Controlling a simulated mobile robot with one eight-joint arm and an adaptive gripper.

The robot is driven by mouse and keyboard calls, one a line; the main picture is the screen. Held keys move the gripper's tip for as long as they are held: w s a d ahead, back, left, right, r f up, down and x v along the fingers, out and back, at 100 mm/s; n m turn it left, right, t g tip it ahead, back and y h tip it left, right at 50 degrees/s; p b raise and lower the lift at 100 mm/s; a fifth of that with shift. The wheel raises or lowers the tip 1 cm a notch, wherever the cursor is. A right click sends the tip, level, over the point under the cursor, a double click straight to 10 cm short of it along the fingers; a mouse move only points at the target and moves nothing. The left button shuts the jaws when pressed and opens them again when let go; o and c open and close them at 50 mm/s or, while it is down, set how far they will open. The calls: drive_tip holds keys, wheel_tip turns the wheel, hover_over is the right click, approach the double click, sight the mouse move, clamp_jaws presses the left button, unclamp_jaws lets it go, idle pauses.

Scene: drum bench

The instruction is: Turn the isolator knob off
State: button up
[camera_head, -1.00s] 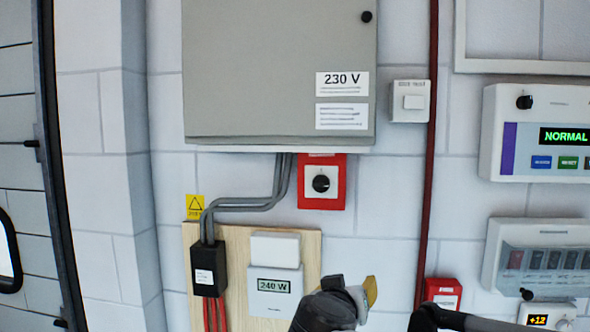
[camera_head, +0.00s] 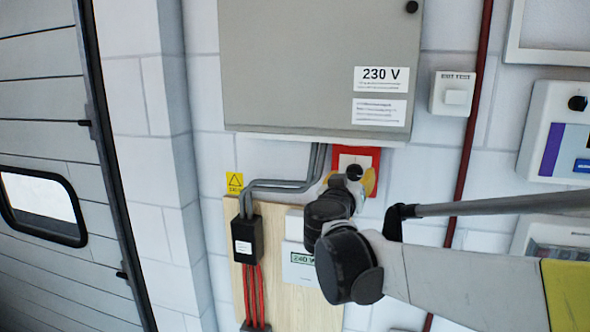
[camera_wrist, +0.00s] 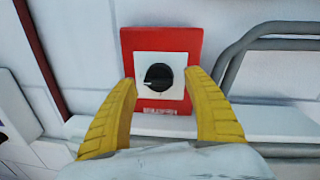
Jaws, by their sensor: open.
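The isolator knob (camera_wrist: 158,77) is a round black dial with a white mark, on a white square plate in a red box (camera_wrist: 190,42). In the wrist view its mark points left. My gripper (camera_wrist: 163,90) is open, with one yellow finger on each side of the knob; whether they touch it I cannot tell. In the head view my gripper (camera_head: 352,180) is in front of the red box (camera_head: 369,158) and hides its lower part. The knob (camera_head: 354,172) shows only in part there.
A grey cabinet (camera_head: 300,70) marked 230 V hangs just above the red box. Grey conduits (camera_head: 285,187) run down on its left to a black box (camera_head: 247,240). A wooden board (camera_head: 285,310) carries a meter (camera_head: 294,257). A dark red pipe (camera_head: 478,90) runs on the right.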

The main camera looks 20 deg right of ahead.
drive_tip(key=shift+x, duration=0.8)
drive_tip(key=shift+s, duration=0.1)
drive_tip(key=c, duration=1.2)
